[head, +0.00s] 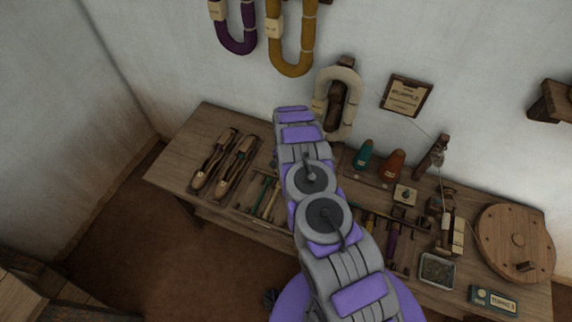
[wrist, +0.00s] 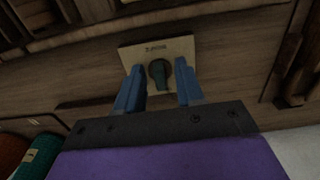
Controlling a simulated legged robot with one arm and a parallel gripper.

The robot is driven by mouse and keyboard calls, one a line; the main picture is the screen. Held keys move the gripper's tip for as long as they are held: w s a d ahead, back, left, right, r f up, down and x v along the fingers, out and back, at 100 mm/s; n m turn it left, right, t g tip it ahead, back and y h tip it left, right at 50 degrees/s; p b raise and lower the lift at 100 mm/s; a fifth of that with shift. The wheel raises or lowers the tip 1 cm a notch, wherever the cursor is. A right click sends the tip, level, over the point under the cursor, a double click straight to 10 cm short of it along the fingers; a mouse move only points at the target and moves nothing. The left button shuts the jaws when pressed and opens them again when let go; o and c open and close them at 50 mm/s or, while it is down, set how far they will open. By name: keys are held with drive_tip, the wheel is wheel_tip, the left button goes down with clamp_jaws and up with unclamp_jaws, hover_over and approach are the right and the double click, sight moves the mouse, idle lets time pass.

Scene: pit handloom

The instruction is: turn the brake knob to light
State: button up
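In the wrist view, the brake knob (wrist: 159,74) is a dark green, rounded knob on a pale square plate (wrist: 181,48) with a small dark label too blurred to read. My gripper (wrist: 158,80) has two blue fingers, one on each side of the knob. The fingers stand apart, with a narrow gap showing between each and the knob, so it is open. I cannot tell how deep the fingertips reach or which setting the knob points to. In the head view my arm hides both gripper and knob.
A wooden bench (head: 172,168) carries shuttles (head: 237,163), a teal cone (head: 362,155), an orange cone (head: 391,166), another small pale plate (head: 405,195), a metal tray (head: 437,270) and a round wooden disc (head: 514,243). Yarn hanks (head: 291,66) hang on the wall behind.

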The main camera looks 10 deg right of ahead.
wheel_tip(320, 180, up, 17)
drive_tip(key=p, duration=0.2)
drive_tip(key=shift+r, duration=0.15)
idle(0.4)
idle(0.4)
drive_tip(key=s+a+r+n, duration=0.2)
drive_tip(key=s+r, duration=0.7)
drive_tip(key=r, duration=0.3)
drive_tip(key=s+a+r+n, duration=0.1)
drive_tip(key=s+r+n, duration=0.1)
drive_tip(key=s+r, duration=0.9)
drive_tip(key=s+d+r+n, duration=0.1)
drive_tip(key=s+r, duration=0.2)
drive_tip(key=s, duration=0.6)
drive_tip(key=s+d+r+n+g+b, duration=0.1)
drive_tip(key=s+r, duration=0.1)
drive_tip(key=s, duration=0.7)
drive_tip(key=s+d+r+b, duration=0.1)
drive_tip(key=s+r, duration=0.2)
drive_tip(key=s, duration=0.6)
drive_tip(key=shift+s+d+r+n+g, duration=0.25)
drive_tip(key=shift+s+r+n+g, duration=0.05)
drive_tip(key=shift+s+n+g, duration=0.1)
